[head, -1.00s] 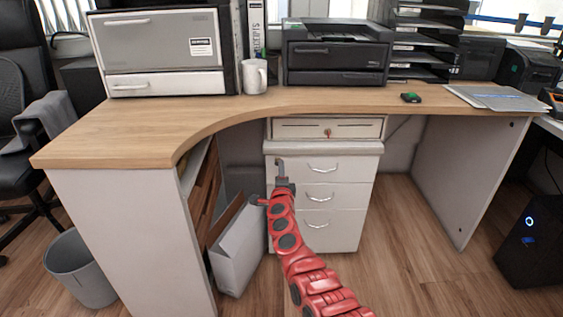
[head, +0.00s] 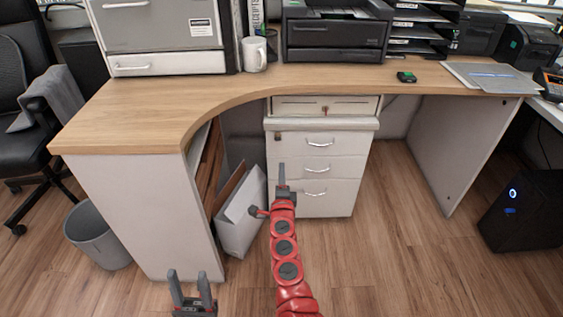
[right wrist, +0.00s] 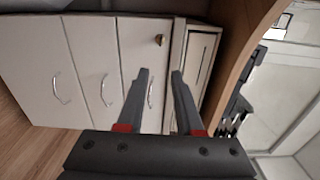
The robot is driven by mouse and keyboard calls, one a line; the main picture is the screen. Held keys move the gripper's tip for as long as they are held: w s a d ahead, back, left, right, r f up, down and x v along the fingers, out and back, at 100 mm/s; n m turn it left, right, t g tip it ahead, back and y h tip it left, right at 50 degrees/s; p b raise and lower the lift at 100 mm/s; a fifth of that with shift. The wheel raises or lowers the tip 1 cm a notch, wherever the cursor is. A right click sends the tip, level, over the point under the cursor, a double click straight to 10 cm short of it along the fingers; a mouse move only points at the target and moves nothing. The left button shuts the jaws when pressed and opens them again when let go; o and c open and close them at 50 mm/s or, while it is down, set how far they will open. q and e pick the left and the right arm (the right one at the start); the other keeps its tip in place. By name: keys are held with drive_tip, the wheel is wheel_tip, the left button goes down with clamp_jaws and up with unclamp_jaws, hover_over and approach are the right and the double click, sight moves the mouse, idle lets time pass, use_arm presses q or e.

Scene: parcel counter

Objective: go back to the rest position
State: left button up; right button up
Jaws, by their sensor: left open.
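My right gripper (head: 283,178), on a red arm, is in front of the white drawer cabinet (head: 340,165) under the desk. In the right wrist view its two dark fingers (right wrist: 160,75) are apart with nothing between them; the cabinet's drawer fronts (right wrist: 95,65) lie beyond. My left gripper (head: 190,290) shows at the bottom edge of the head view, low in front of the desk's left panel. Its two grey fingers point up and are apart and empty. Most of the left arm is out of view.
The curved wooden desk (head: 190,105) carries a white mug (head: 253,53), a printer (head: 337,30) and a green-topped device (head: 406,77). A white box file (head: 241,212) leans under the desk near my right arm. A grey bin (head: 97,235) stands left.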

drive_tip(key=shift+s+f, duration=0.1)
drive_tip(key=shift+s, duration=0.6)
